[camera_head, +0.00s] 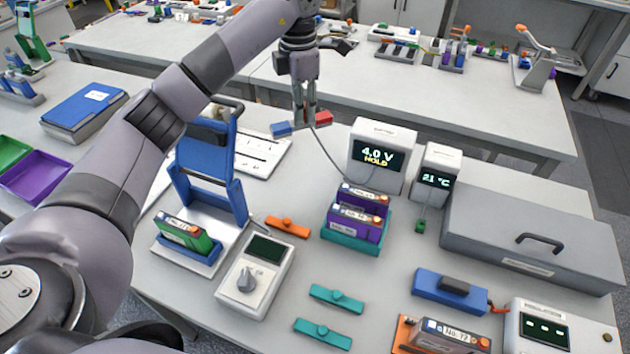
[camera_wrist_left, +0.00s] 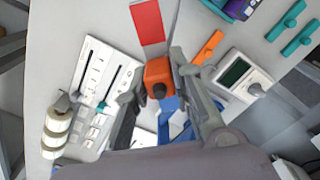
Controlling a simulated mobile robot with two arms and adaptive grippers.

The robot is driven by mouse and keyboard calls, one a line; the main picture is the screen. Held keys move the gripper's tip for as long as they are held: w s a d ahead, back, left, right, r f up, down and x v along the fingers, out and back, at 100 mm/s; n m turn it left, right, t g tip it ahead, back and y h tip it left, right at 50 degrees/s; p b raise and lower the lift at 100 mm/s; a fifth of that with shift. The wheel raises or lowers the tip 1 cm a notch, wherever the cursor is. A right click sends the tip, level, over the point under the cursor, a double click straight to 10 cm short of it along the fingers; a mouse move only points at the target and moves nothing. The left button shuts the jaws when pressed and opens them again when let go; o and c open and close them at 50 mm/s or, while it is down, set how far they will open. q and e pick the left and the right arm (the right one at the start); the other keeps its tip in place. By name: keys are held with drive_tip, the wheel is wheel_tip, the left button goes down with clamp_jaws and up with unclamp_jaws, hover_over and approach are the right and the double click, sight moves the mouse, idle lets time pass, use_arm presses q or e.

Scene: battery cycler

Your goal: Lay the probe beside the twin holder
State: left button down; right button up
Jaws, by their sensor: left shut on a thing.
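My left gripper (camera_head: 306,121) is shut on the probe, high over the back of the table. In the left wrist view the probe (camera_wrist_left: 158,72) shows as an orange block with a dark end between the fingers of the gripper (camera_wrist_left: 160,88). A thin grey cable runs from it to the white meter (camera_head: 384,157) reading 4.0 V HOLD. The twin holder (camera_head: 349,241) is teal and carries two purple batteries (camera_head: 357,218). It stands in front of the meter, to the right of and nearer than the gripper. My right gripper is not in view.
A red piece (camera_head: 323,118) and a blue piece (camera_head: 282,129) show on either side of the gripper. A blue clamp (camera_head: 208,170), an orange clip (camera_head: 287,227), a dial meter (camera_head: 256,275) and teal clips (camera_head: 336,298) surround the holder's left and front.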

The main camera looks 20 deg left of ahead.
sight(304, 128)
use_arm(q)
drive_tip(key=f, duration=0.3)
drive_tip(key=f+p, duration=0.1)
drive_tip(key=f, duration=0.1)
drive_tip(key=shift+s+d+f, duration=0.2)
drive_tip(key=shift+d+f, duration=0.05)
drive_tip(key=shift+d, duration=0.15)
wheel_tip(304, 128, down, 13)
drive_tip(key=p, duration=0.3)
drive_tip(key=shift+w+a, duration=0.1)
drive_tip(key=shift+a, duration=0.05)
drive_tip(key=shift+f, duration=0.55)
drive_tip(key=c, duration=1.9)
unclamp_jaws()
drive_tip(key=shift+f, duration=0.2)
drive_tip(key=o, duration=0.5)
drive_tip(key=shift+r, duration=0.1)
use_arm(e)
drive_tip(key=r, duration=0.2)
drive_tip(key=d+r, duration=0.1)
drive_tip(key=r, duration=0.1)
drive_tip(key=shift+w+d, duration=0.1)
